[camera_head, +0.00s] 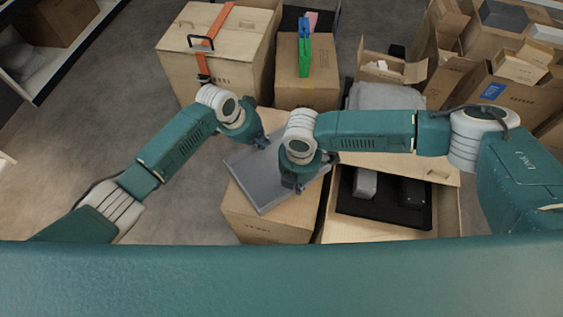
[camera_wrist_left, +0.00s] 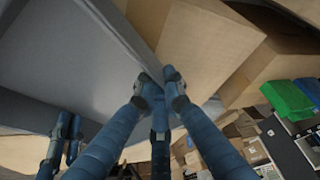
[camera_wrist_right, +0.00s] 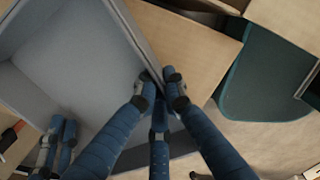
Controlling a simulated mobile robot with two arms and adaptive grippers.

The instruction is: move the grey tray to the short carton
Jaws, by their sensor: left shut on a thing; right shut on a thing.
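The grey tray (camera_head: 258,184) is a shallow, walled tray, turned askew over a closed low carton (camera_head: 268,224) in the head view. I cannot tell whether it rests on that carton or hangs just above it. My left gripper (camera_head: 260,142) is shut on the tray's far edge; in the left wrist view its fingers (camera_wrist_left: 158,84) pinch the wall of the tray (camera_wrist_left: 70,50). My right gripper (camera_head: 291,184) is shut on the near right edge; in the right wrist view its fingers (camera_wrist_right: 160,84) pinch the tray wall (camera_wrist_right: 85,60). The tray looks empty.
An open carton (camera_head: 384,235) with a black insert stands right of the low carton. Behind are a large strapped carton (camera_head: 235,60) and a carton (camera_head: 313,96) with a green object (camera_head: 304,56). Open cartons crowd the right. The floor at left is clear.

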